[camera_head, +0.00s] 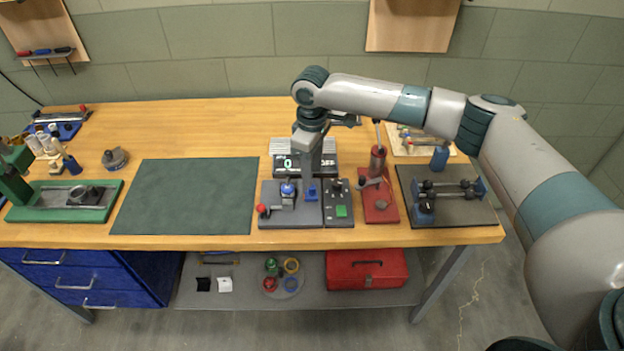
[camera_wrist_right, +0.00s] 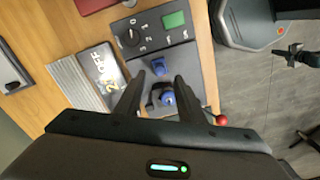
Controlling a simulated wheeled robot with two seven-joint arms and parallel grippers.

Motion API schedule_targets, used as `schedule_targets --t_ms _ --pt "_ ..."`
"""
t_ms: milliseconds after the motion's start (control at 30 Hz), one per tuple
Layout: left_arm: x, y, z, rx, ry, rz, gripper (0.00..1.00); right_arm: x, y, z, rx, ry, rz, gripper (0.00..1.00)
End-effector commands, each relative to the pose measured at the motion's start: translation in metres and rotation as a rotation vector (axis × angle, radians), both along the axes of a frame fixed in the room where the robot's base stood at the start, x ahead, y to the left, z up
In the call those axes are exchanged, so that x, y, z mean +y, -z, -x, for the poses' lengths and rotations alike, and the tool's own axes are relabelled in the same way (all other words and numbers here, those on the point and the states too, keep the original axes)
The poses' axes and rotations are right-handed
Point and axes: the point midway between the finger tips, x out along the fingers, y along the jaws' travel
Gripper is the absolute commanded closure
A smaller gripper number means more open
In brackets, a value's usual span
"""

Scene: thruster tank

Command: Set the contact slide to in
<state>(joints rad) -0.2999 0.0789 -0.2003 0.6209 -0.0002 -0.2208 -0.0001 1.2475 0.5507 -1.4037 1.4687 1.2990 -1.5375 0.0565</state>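A dark grey fixture plate (camera_head: 290,217) stands on the bench front, right of the green mat. It bears a blue knob (camera_head: 288,188), a blue block (camera_head: 312,195) and a red ball handle (camera_head: 262,208). No label shows which part is the contact slide, and its setting cannot be read. My right gripper (camera_head: 308,170) points down above the plate. In the right wrist view its fingers (camera_wrist_right: 159,78) are apart and empty, with the blue block (camera_wrist_right: 160,68) and blue knob (camera_wrist_right: 168,98) showing between them. My left gripper is not in view.
A control panel (camera_head: 338,192) with a dial and green button adjoins the plate. A red stand (camera_head: 378,204) and a black-based rig (camera_head: 450,210) are to the right. The green mat (camera_head: 186,196) is clear.

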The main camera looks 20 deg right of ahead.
Motion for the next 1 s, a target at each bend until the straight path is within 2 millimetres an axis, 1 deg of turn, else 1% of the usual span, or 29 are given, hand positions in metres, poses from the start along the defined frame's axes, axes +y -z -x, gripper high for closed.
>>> schedule_targets --t_ms 33,200,400,533,800,867,900,933,967,1000 --pt "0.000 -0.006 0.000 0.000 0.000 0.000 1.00 0.000 0.007 0.001 0.003 0.000 0.001 0.65" --pt "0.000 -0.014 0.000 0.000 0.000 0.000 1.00 0.000 0.034 0.001 0.002 0.002 0.001 0.65" --pt "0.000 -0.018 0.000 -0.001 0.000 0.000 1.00 0.000 0.052 0.000 0.001 0.001 0.001 0.65" --pt "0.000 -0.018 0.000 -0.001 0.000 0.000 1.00 0.000 0.057 0.000 0.000 0.000 0.000 0.65" --pt "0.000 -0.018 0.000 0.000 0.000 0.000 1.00 0.000 0.058 0.000 0.000 0.000 0.000 0.65" --pt "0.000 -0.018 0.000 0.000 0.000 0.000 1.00 0.000 0.058 0.000 0.000 0.000 0.000 0.79" --pt "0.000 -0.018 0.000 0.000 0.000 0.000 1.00 0.000 0.058 0.000 0.000 0.000 0.000 0.88" --pt "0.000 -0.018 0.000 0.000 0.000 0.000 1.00 0.000 0.058 0.000 0.000 0.000 0.000 0.96" --pt "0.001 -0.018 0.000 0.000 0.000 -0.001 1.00 0.000 0.058 0.000 0.000 0.000 0.000 1.00" --pt "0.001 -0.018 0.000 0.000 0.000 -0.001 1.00 0.000 0.058 0.000 0.000 0.000 0.000 1.00"
